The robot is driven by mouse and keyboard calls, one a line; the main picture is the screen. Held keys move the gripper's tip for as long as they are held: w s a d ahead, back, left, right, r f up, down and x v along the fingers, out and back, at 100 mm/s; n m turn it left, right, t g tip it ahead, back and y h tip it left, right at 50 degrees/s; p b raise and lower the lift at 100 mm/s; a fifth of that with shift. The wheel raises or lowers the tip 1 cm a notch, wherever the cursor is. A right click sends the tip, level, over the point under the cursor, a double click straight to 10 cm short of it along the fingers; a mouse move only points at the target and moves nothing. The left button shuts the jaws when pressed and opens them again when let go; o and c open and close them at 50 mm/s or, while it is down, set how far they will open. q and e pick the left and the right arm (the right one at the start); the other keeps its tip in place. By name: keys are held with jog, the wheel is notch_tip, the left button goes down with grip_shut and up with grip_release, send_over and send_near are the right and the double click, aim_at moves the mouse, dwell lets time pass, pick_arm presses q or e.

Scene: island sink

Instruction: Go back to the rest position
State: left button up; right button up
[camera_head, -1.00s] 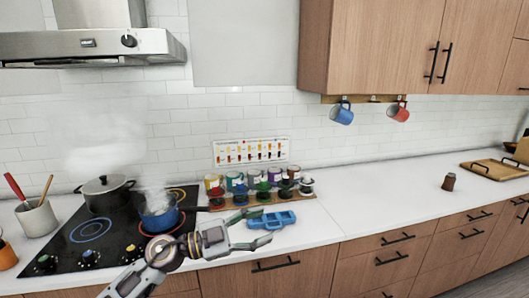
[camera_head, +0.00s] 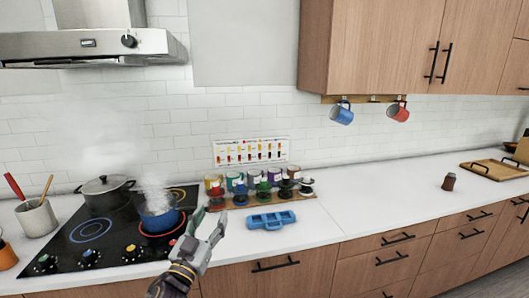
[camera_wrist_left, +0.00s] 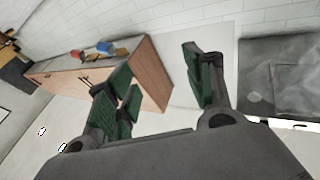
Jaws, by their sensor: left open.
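In the left wrist view the two green-padded fingers (camera_wrist_left: 165,85) stand well apart and empty. The tray lies on the white counter to the right of the gripper, apart from it. My right gripper is in neither view.
A black stove (camera_head: 85,243) holds a dark lidded pot (camera_head: 104,193) and a steaming blue pot (camera_head: 159,218). A brown jar (camera_head: 449,181) stands farther right. The counter (camera_head: 380,198) between is clear.

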pick_arm(q)
jog(key=s+a+f+n+g+y, duration=0.2)
jog(key=s+a+f+g+y, duration=0.15)
jog(key=f, duration=0.55)
jog(key=s+a+f+n+g+y, duration=0.25)
jog(key=s+a+f+g, duration=0.2)
jog(key=f, duration=0.35)
jog(key=s+f+m+g, duration=0.1)
jog(key=s+f+g, duration=0.4)
jog(key=s, duration=0.4)
jog(key=s+f+m+g, duration=0.1)
jog(key=s+f+g, duration=0.3)
jog(key=s+f, duration=0.45)
notch_tip(320, 180, down, 32)
jog(key=s, duration=0.3)
jog(key=s+a+f+g, duration=0.1)
jog(key=s+a+f, duration=0.1)
jog(key=s+f, duration=0.8)
jog(key=s+a+f+g, duration=0.1)
jog(key=s+a+f, duration=0.2)
jog(key=s+f, duration=0.7)
jog(key=shift+s+f+m, duration=0.15)
jog(key=shift+s+m, duration=0.3)
jog(key=shift+s, duration=0.45)
